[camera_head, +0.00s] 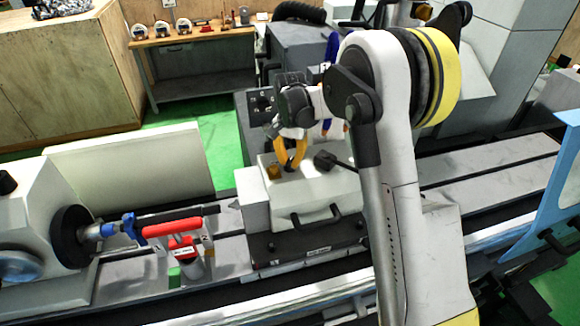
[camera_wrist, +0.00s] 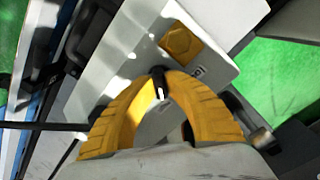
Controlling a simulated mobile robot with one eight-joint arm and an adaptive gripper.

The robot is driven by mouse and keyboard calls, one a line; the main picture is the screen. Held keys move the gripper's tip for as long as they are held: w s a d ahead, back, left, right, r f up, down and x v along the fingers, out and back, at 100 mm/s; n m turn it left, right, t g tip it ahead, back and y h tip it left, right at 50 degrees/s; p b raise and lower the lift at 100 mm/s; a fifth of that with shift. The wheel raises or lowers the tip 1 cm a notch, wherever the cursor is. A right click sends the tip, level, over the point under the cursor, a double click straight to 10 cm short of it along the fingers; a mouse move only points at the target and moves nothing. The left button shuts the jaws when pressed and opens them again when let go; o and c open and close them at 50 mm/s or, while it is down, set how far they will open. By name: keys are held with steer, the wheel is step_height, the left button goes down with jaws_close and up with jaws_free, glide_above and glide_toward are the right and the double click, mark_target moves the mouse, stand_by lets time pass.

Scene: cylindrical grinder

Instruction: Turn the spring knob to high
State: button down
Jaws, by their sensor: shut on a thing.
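My gripper, with yellow fingers, reaches down to the top of the pale tailstock-like housing (camera_head: 325,190) in the head view. Its fingertips (camera_head: 290,168) meet there, and the knob beneath them is mostly hidden. In the wrist view the two yellow fingers (camera_wrist: 160,85) close around the spring knob, of which a small dark part with a white mark (camera_wrist: 159,92) shows between the tips.
A yellow-brown fitting (camera_wrist: 180,43) sits close to the fingertips. A black ball-ended lever (camera_head: 325,160) stands just right of them, and a black handle (camera_head: 316,217) is on the housing's front. A red cylinder (camera_head: 171,227) is at the left. My arm hides the housing's right side.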

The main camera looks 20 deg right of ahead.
mark_target(290, 160)
steer(key=shift+m+b, duration=0.55)
steer(key=shift+m, duration=0.55)
steer(key=c, duration=1.7)
jaws_free()
steer(key=shift+r, duration=0.1)
step_height(290, 160, up, 12)
